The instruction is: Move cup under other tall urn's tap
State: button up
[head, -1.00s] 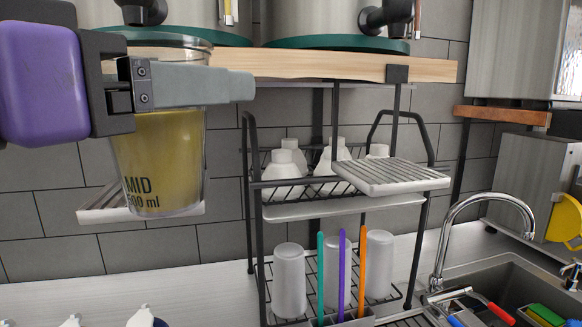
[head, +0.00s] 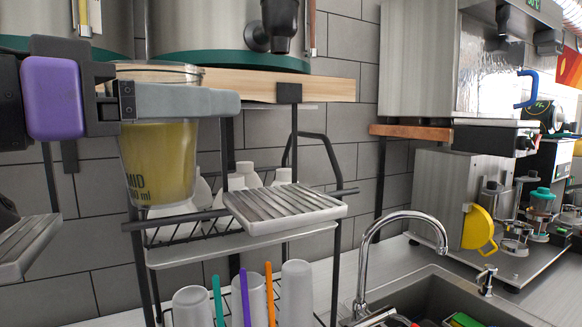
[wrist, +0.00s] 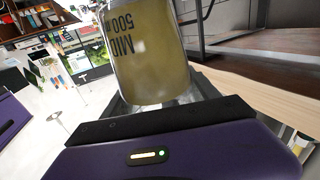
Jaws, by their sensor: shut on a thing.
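My gripper (head: 170,101) is shut on a clear cup (head: 160,165) marked "MID" and part filled with yellow-green liquid. The cup is upright, held in the air in front of the wooden shelf. It also shows in the wrist view (wrist: 147,60). A tall steel urn (head: 207,25) stands on a teal base on the shelf. Its black tap (head: 283,25) is to the right of the cup and higher. A ribbed drip tray (head: 285,206) is below that tap, right of and lower than the cup. Another urn (head: 50,15) with its tap is at the upper left.
The wooden shelf (head: 330,86) edge is just behind the cup. Below is a black rack (head: 215,240) with white bottles, cups and coloured sticks. A sink with a curved faucet (head: 400,214) is at the lower right. Another drip tray (head: 28,245) is at the left.

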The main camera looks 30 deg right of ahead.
jog(key=shift+f+p+x, duration=0.55)
jog(key=shift+p+x, duration=0.4)
jog(key=shift+x, duration=1.85)
jog(key=shift+f+p+x, duration=0.6)
jog(key=shift+p+x, duration=0.3)
jog(key=shift+x, duration=1.9)
jog(key=shift+f+p+x, duration=0.55)
jog(key=shift+p+x, duration=0.4)
jog(key=shift+x, duration=1.85)
jog(key=shift+f, duration=0.1)
jog(key=shift+f, duration=0.1)
jog(key=o, duration=1.8)
